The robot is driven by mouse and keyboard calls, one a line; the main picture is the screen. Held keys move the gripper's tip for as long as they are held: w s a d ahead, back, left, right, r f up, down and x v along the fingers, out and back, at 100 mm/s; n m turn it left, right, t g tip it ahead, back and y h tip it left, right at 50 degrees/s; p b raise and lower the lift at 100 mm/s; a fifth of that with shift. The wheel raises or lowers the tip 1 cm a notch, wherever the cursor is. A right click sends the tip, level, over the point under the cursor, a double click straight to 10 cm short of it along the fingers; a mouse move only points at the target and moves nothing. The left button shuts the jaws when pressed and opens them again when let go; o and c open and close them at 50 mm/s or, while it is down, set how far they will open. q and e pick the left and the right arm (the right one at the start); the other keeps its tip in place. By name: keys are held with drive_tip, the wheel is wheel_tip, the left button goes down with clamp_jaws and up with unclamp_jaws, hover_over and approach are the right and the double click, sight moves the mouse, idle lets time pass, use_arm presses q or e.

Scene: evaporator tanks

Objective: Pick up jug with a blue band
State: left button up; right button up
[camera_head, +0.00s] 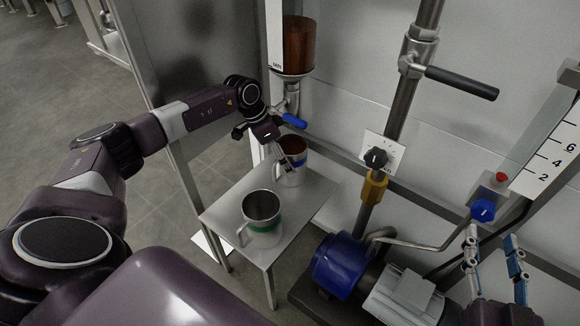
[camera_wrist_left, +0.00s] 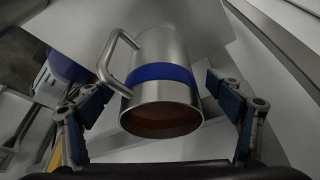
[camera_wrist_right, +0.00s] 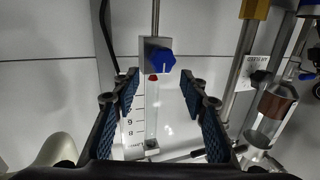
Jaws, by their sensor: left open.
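The steel jug with a blue band (camera_head: 289,176) stands at the far end of a small steel table (camera_head: 318,196), holding reddish-brown liquid. My left gripper (camera_head: 283,143) is open at this jug, partly covering it in the head view. In the left wrist view the jug, with its blue band (camera_wrist_left: 163,74) and side handle, lies between and ahead of the two open fingers (camera_wrist_left: 165,110); neither finger visibly touches it. My right gripper (camera_head: 495,255) is open and empty; in the right wrist view its fingers (camera_wrist_right: 162,92) are apart before a wall gauge.
A steel jug with a green band (camera_head: 262,220) stands empty nearer on the same table. A sight glass with brown liquid (camera_head: 299,46) and a blue-handled valve (camera_head: 293,121) hang above the blue-banded jug. A blue pump (camera_head: 340,265) and pipes stand right of the table.

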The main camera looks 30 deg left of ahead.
use_arm(q)
drive_tip(key=shift+b+x, duration=0.85)
drive_tip(key=shift+b, duration=0.05)
use_arm(e)
wheel_tip(320, 180, up, 11)
drive_tip(key=s+t+y, duration=0.2)
drive_tip(key=t, duration=0.3)
drive_tip(key=shift+a+t, duration=0.3)
drive_tip(key=shift+a, duration=0.1)
use_arm(q)
drive_tip(key=shift+c, duration=0.5)
drive_tip(key=c, duration=2)
drive_tip(key=shift+w+r, duration=0.15)
drive_tip(key=shift+c, duration=0.4)
